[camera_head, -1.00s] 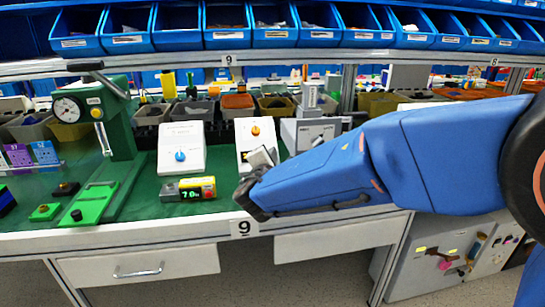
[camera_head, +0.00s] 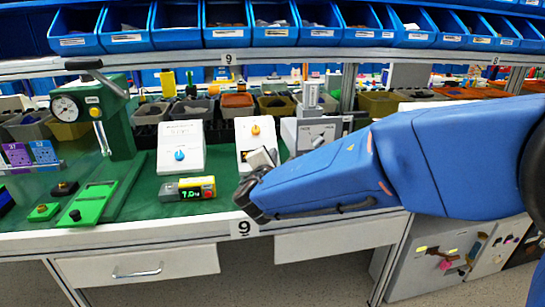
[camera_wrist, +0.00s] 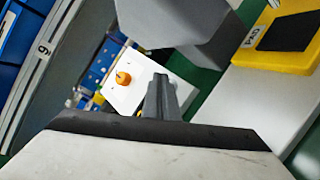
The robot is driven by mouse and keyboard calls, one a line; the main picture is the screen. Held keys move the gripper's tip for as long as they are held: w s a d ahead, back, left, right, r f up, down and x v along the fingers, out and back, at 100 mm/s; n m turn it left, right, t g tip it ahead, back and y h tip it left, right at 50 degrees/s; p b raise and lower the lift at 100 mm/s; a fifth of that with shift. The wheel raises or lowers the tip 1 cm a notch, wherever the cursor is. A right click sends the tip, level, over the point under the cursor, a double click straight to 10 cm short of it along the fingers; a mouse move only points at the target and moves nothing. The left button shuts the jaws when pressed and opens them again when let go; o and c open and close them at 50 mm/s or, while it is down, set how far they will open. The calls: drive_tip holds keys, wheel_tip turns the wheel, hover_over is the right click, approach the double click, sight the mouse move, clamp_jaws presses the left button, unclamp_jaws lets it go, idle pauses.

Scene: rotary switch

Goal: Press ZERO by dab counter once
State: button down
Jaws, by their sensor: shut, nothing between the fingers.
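A grey-and-yellow device with a lit display and a red button (camera_head: 190,188) sits on the green bench mat, left of my gripper. A yellow panel with a dark window and a small label (camera_wrist: 283,33) shows at the upper right of the wrist view. I cannot tell which of these is the dab counter, and no ZERO marking is legible. My gripper (camera_head: 262,158) is over the front of a white box with an orange knob (camera_head: 256,130) and hides part of it. In the wrist view my gripper (camera_wrist: 160,90) is shut and empty. I cannot tell whether it touches anything.
A white box with a blue knob (camera_head: 180,148) stands to the left. A green press with a dial gauge (camera_head: 103,110) is farther left. A grey box (camera_head: 315,135) stands close to the right of my gripper. Blue bins (camera_head: 228,24) line the shelf above.

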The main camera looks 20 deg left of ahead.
drive_tip(key=shift+s+d+r, duration=0.4)
drive_tip(key=shift+s+r, duration=0.2)
drive_tip(key=shift+r, duration=0.1)
drive_tip(key=shift+s+d+r, duration=0.35)
drive_tip(key=shift+s+r, duration=0.25)
drive_tip(key=shift+r, duration=0.1)
